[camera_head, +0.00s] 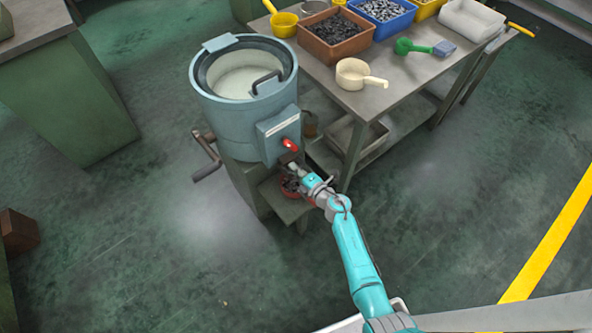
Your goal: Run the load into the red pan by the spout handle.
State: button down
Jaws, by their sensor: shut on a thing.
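The blue-grey drum machine (228,125) stands left of centre, its round top open with a pale inside. My gripper (293,169) is at the spout just below this red part, shut on what looks like the spout handle, which the fingers mostly hide. The red pan (311,200) is on a small shelf under the spout, partly covered by my gripper. Dark pieces show in or over the pan; I cannot tell whether they are still falling.
A workbench (420,75) to the right holds a brown bin (334,46) of dark parts, a blue bin (383,22), a cream scoop (354,76) and a green scoop (412,47). A crank (207,155) sticks out at the drum's left. The floor at front is clear.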

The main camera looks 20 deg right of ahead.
aim_at(289, 162)
jog(key=shift+r+x, duration=0.2)
jog(key=shift+x, duration=0.65)
jog(key=shift+r+x, duration=0.15)
jog(key=shift+x, duration=0.75)
jog(key=shift+w, duration=0.1)
jog(key=c, duration=1.5)
grip_release()
jog(key=v, duration=1.2)
